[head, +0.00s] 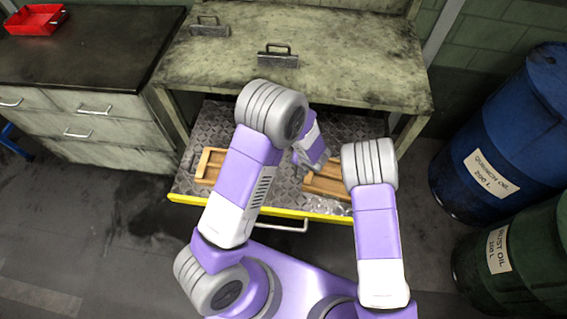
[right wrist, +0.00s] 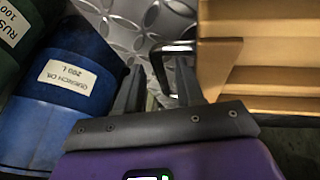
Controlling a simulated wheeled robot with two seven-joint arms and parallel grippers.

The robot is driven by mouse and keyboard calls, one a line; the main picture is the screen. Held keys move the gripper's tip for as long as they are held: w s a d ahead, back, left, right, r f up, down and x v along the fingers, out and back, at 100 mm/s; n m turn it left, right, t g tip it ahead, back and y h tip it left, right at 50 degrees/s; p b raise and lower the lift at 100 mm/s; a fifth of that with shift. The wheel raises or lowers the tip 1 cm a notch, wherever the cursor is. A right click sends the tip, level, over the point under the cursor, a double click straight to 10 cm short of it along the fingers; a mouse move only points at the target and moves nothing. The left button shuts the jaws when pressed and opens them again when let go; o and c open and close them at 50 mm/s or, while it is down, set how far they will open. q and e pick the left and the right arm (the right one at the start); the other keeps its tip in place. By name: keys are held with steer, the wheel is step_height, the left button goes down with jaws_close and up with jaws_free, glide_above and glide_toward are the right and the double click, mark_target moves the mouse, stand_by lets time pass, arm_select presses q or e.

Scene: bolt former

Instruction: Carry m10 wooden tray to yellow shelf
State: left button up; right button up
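Two wooden trays lie on a metal tread-plate shelf with a yellow front edge (head: 185,199), pulled out under the bench. One wooden tray (head: 208,166) is at the left; the other (head: 325,182) is at the right, partly hidden by my arms. I cannot read which is m10. My left gripper (head: 308,165) points down by the right tray; its fingers are too small to read. The right gripper is hidden in the head view.
A metal handle (head: 283,229) sticks out in front of the shelf, and a dark handle (right wrist: 160,62) shows near the right fingertips. Blue (head: 510,135) and green (head: 520,255) drums stand at the right. A dark-topped drawer cabinet (head: 80,50) with a red bin (head: 36,20) is at the left.

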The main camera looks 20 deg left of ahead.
steer(key=v, duration=1.2)
steer(key=shift+f, duration=0.1)
